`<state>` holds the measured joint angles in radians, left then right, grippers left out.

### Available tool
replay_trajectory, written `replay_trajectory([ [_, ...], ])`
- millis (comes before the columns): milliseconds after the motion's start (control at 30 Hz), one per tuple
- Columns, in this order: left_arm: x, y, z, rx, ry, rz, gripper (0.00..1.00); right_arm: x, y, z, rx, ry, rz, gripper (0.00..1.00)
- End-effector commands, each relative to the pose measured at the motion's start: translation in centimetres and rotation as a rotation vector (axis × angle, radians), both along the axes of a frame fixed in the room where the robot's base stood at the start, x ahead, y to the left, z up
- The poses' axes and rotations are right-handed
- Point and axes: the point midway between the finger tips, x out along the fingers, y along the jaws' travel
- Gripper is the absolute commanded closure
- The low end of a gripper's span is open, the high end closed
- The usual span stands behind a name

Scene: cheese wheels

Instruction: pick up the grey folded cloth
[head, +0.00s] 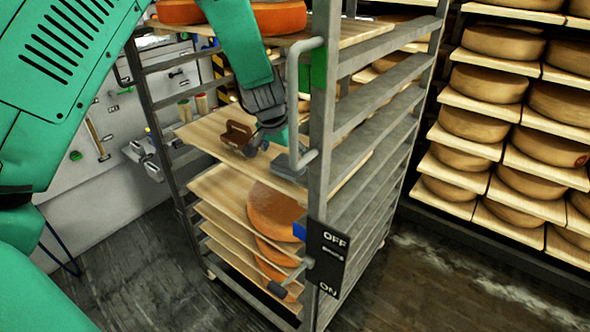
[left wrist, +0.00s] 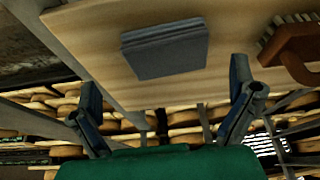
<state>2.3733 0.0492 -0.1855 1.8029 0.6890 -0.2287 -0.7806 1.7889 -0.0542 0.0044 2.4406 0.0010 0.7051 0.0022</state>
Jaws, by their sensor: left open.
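The grey folded cloth (left wrist: 165,48) lies flat on a wooden board (left wrist: 105,30), as a neat square stack in the left wrist view. In the head view the cloth (head: 286,166) shows only partly, beneath my gripper and beside the rack's front post. My left gripper (head: 268,146) hangs over this board, inside the rack. In the left wrist view its two fingers (left wrist: 168,108) are wide apart with nothing between them, and the cloth appears ahead of them. My right gripper is not in view.
A brown brush (head: 238,134) lies on the same board; it also shows in the left wrist view (left wrist: 293,50). The metal rack's post (head: 320,130) and handle (head: 294,110) stand close to my gripper. Orange cheese wheels (head: 272,212) sit on boards below. Shelves of cheese fill the right.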

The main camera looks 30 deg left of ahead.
Motion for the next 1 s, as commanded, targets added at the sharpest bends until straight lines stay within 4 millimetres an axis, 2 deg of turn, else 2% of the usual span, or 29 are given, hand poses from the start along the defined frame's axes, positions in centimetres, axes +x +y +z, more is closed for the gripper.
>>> replay_trajectory([
  [200, 1.9, 0.2, -2.7, -0.001, 0.003, 0.001, 0.00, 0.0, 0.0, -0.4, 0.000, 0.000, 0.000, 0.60],
  [333, 2.5, 0.1, -4.1, -0.001, 0.003, 0.002, 0.00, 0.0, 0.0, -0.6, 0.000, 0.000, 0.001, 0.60],
  [633, 2.6, -0.2, -4.2, 0.003, 0.000, 0.001, 0.00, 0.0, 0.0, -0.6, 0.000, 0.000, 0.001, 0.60],
  [733, 2.6, -0.1, -4.3, 0.002, 0.001, 0.001, 0.35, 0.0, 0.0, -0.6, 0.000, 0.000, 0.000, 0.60],
  [767, 2.6, -0.1, -4.3, 0.002, 0.001, 0.001, 0.38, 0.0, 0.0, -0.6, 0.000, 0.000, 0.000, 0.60],
  [1000, 2.6, 0.1, -4.4, -0.001, 0.001, 0.002, 0.38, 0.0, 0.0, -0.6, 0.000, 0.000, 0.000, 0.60],
])
